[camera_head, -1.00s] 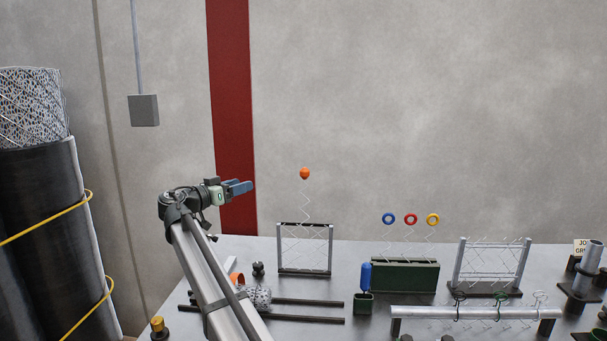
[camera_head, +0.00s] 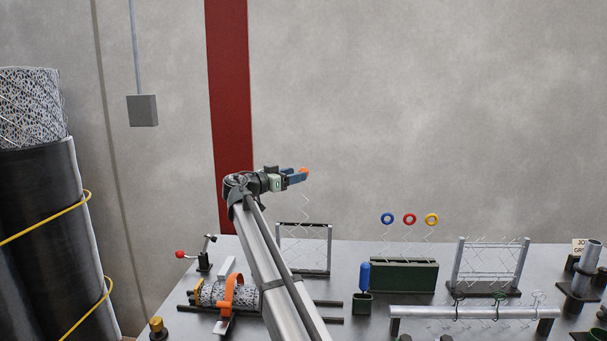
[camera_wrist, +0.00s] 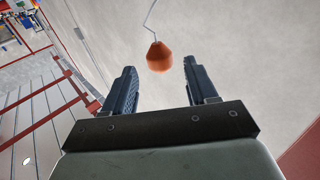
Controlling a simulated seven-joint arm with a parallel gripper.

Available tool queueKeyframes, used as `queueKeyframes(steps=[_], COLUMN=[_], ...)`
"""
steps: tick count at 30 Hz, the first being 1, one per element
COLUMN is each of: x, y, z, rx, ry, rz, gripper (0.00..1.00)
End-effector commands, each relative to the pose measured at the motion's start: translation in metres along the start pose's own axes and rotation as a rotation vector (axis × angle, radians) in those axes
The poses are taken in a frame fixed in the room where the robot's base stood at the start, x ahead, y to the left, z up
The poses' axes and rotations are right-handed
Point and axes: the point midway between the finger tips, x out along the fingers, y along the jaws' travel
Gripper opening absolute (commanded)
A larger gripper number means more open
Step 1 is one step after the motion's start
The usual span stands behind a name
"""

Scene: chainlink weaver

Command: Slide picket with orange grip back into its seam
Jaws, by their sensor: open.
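The orange grip (camera_head: 304,171) tops a thin zigzag wire picket (camera_head: 306,207), which stands upright above a small framed mesh panel (camera_head: 329,250). The picket's lower end runs down to the frame's dark top bar; how deep it sits is too fine to tell. My gripper (camera_head: 298,175) is open with the orange grip at its blue fingertips. In the wrist view, the orange grip (camera_wrist: 159,56) appears between the two fingertips (camera_wrist: 163,78), slightly beyond them, with a gap on both sides. The wire leads away from it at the top of that view.
A dark green holder (camera_head: 405,277) carries pickets with blue, red and yellow rings. A second mesh frame (camera_head: 489,291) and a horizontal pipe (camera_head: 470,312) stand to the right. A mesh roll with an orange clamp (camera_head: 238,293) lies near my arm. The space above the table is mostly clear.

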Motion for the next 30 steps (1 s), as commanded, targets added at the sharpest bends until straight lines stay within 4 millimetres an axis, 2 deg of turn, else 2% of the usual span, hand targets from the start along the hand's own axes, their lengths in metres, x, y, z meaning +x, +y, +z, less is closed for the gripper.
queueKeyframes(steps=[3, 9, 15, 23, 30], x=[0.019, 0.039, 0.047, 0.047, 0.047], y=[-0.001, -0.001, 0.000, 0.000, 0.000], z=[0.000, 0.000, 0.000, 0.000, 0.000], rx=[0.000, -0.001, 0.000, 0.000, 0.000], ry=[0.000, 0.000, 0.000, 0.000, 0.000], rz=[0.000, -0.001, -0.001, -0.001, -0.001], gripper=[0.57, 0.57, 0.57, 0.57, 0.34])
